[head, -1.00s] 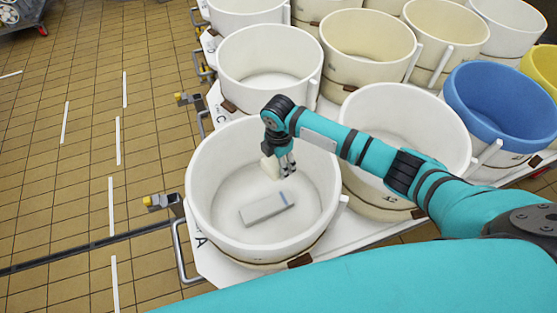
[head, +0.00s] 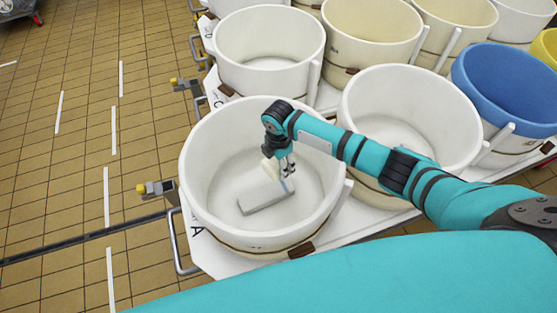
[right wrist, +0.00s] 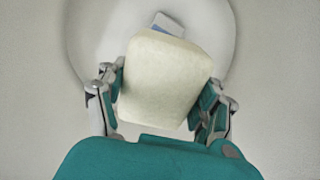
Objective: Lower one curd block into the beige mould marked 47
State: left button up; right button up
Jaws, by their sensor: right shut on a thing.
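My right gripper (head: 282,170) is shut on a pale cream curd block (head: 269,169). The block fills much of the right wrist view (right wrist: 163,82), with a finger on each side. In the head view it hangs over the inside of the nearest off-white mould (head: 203,200); its exact height above the floor cannot be told. A grey slab with a blue end (head: 258,202) lies on that mould's floor, and the block partly hides it in the wrist view. No mark 47 is legible on any mould. My left gripper is not in view.
More round moulds stand close by: a white one (head: 350,100) to the right, another white one (head: 232,80) behind, beige ones (head: 372,60) farther back and a blue one (head: 475,100). Tiled floor (head: 70,180) lies free to the left.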

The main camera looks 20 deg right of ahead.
notch_tip(320, 180, down, 3)
jog(key=shift+b, duration=0.9)
jog(key=b, duration=0.7)
send_over(279, 188)
jog(key=shift+a+f, duration=0.1)
jog(key=shift+f, duration=4.5)
jog(key=shift+f+b, duration=0.5)
jog(key=shift+f, duration=0.4)
jog(key=o, duration=1.6)
jog(key=shift+r, duration=0.1)
notch_tip(279, 188, up, 12)
jog(key=shift+f, duration=0.1)
